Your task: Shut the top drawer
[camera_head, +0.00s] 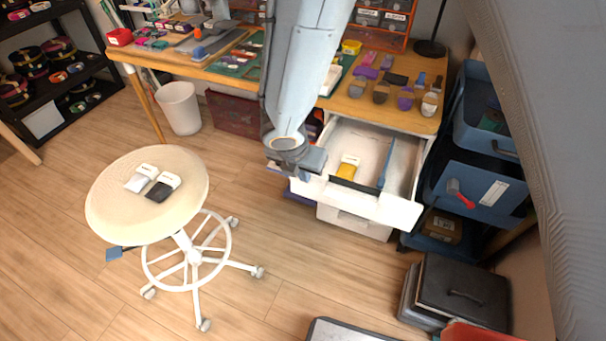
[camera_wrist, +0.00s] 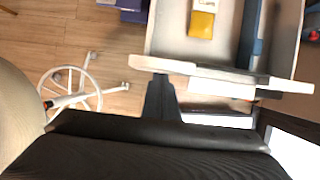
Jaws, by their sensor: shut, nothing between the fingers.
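The white top drawer (camera_head: 398,207) is pulled well out from under the wooden desk in the head view. Inside it lie a yellow and white item (camera_head: 347,168) and a blue divider or strip (camera_head: 386,165). My gripper (camera_head: 308,165) is at the left end of the drawer front. In the wrist view my gripper (camera_wrist: 161,88) is shut and empty, its tip at the drawer's front panel (camera_wrist: 220,77). I cannot tell for sure whether it touches the panel. The drawer's far end is hidden under the desktop.
A round cream stool (camera_head: 120,205) with small items on it stands at the left. Another white drawer (camera_head: 355,223) sits below the open one. Blue bins (camera_head: 480,190) stand close on the right. A dark case (camera_head: 462,290) lies on the floor at the lower right.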

